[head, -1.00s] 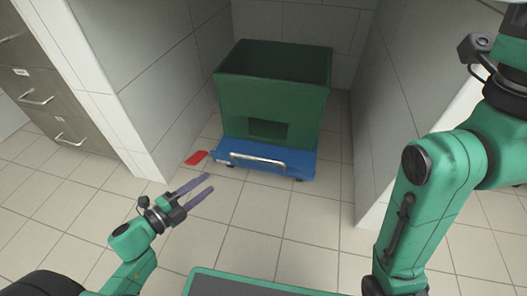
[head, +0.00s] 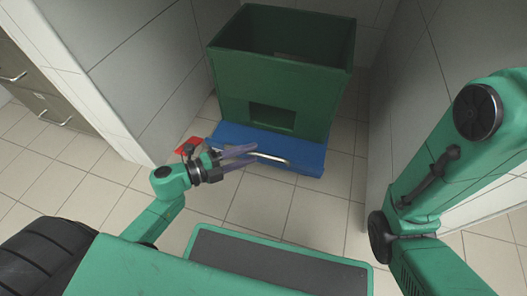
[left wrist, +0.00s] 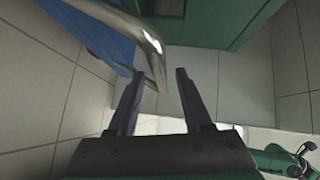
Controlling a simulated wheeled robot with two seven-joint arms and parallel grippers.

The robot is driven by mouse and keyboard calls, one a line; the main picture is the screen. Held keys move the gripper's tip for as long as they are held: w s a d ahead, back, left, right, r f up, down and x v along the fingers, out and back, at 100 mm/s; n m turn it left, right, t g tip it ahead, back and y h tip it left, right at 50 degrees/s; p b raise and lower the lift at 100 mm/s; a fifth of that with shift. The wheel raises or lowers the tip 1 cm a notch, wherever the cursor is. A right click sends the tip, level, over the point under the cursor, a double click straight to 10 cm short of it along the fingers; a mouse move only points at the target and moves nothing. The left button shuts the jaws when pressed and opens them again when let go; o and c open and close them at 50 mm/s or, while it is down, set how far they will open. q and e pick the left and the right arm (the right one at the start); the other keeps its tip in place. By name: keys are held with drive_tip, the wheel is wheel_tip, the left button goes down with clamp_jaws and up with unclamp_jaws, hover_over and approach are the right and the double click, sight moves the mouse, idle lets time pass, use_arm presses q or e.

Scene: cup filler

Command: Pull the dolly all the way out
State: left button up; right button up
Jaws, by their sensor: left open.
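The dolly is a low blue platform (head: 300,158) on the floor of the alcove, with a silver handle (head: 272,157) along its front edge. A tall green bin (head: 310,93) with a square opening low in its front stands on it. My left gripper (head: 252,155) is open at the left part of the handle, its fingers overlapping it in the head view. In the left wrist view, the curved end of the handle (left wrist: 152,58) shows between the two open fingertips (left wrist: 159,75). I cannot tell whether they touch it. My right gripper is out of the head view.
Tiled walls (head: 165,75) (head: 420,90) flank the alcove on both sides. A red piece (head: 187,146) lies by the dolly's left front corner, partly hidden by my gripper. Drawers (head: 45,108) stand at the far left. Floor in front of the dolly is clear up to my base.

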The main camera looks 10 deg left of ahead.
use_arm(q)
drive_tip(key=x, duration=0.5)
drive_tip(key=shift+b, duration=0.4)
clamp_jaws()
idle(0.9)
